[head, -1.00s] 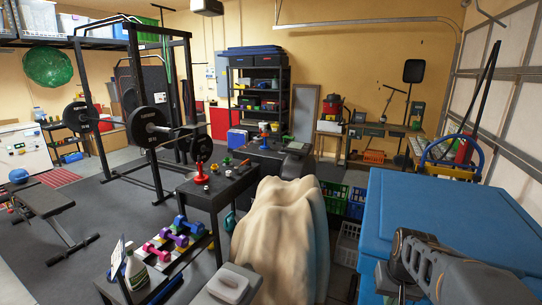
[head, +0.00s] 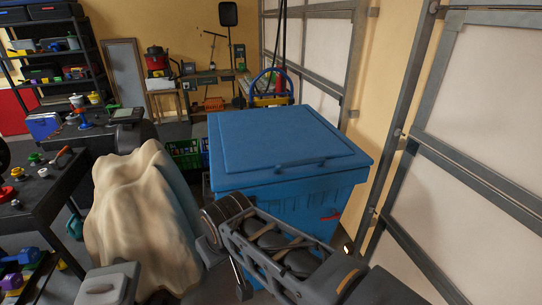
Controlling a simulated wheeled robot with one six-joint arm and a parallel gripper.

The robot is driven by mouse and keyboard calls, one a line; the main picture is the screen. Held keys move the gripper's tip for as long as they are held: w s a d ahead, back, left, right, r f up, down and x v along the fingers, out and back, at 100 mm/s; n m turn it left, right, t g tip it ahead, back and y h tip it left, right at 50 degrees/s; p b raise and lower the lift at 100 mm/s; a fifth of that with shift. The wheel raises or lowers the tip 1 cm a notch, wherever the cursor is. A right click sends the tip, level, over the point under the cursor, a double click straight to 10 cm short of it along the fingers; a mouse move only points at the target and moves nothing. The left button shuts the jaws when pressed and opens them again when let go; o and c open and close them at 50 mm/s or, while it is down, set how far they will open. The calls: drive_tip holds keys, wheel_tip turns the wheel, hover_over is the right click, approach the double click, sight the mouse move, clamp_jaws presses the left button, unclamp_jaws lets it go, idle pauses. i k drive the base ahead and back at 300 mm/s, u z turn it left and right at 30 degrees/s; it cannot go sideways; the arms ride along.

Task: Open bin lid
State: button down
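The bin is a large blue box (head: 318,200) in the middle of the head view, with a red mark low on its right front. Its flat blue lid (head: 270,135) lies closed on top, with a raised panel and a bar handle (head: 300,165) along the near edge. A dark jointed piece with tan trim, which may be part of my arm, crosses the lower foreground and hides the bin's lower left front. No gripper fingers can be made out, and nothing is seen touching the lid or handle.
A cream cloth-draped shape (head: 135,215) stands left of the bin, with a green crate (head: 184,155) behind it. A black table (head: 45,195) is farther left. A panelled white door or wall (head: 475,110) rises on the right. A blue-and-yellow item (head: 272,88) stands behind the bin.

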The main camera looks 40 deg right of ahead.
sight(255, 147)
drive_tip(key=z, duration=1.7)
drive_tip(key=i, duration=0.1)
drive_tip(key=u, duration=0.45)
drive_tip(key=k, duration=0.4)
drive_tip(key=z, duration=0.25)
drive_tip(key=i, duration=0.7)
drive_tip(key=u, duration=0.45)
